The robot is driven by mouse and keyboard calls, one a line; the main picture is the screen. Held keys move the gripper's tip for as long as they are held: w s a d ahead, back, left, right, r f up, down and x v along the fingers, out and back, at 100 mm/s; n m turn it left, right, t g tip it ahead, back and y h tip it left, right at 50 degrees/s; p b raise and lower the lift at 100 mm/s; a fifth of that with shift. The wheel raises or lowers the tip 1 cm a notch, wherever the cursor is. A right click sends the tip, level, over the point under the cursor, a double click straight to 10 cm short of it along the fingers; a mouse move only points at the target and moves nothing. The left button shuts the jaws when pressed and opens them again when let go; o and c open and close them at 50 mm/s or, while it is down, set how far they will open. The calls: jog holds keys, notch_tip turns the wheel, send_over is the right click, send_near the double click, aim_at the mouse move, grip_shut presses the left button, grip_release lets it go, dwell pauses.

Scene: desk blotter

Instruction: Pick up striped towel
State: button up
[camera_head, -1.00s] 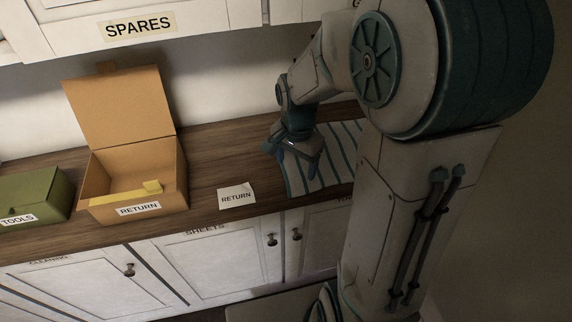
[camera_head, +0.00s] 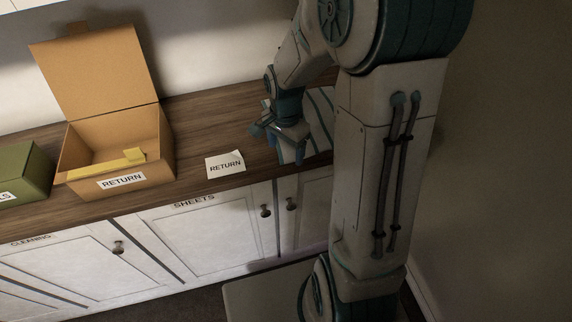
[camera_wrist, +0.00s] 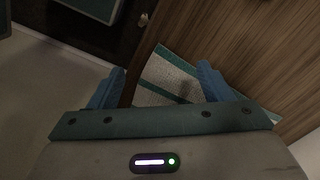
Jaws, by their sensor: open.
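The striped towel (camera_head: 318,120) lies flat on the wooden counter, pale grey with teal stripes, partly hidden behind my arm in the head view. In the wrist view the towel (camera_wrist: 168,76) shows between and beyond my fingers, and its near part is hidden by the gripper body. My gripper (camera_head: 284,153) hangs over the towel's left part, with blue fingers spread apart. In the wrist view my gripper (camera_wrist: 160,84) is open with nothing between its fingers. I cannot tell whether the fingertips touch the towel.
An open cardboard box (camera_head: 125,140) labelled RETURN holds a yellow item (camera_head: 107,165). A white RETURN card (camera_head: 225,165) lies between box and towel. A green box (camera_head: 22,172) stands at far left. The counter (camera_head: 200,118) is clear behind the card. Cabinet doors (camera_head: 205,240) are below its front edge.

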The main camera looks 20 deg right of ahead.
notch_tip(320, 180, down, 2)
jog(key=shift+f+b, duration=0.1)
jog(key=shift+b, duration=0.5)
jog(key=shift+c, duration=0.2)
grip_shut()
notch_tip(320, 180, up, 12)
jog(key=p, duration=0.8)
notch_tip(320, 180, up, 36)
jog(key=p, duration=0.6)
jog(key=shift+p, duration=0.4)
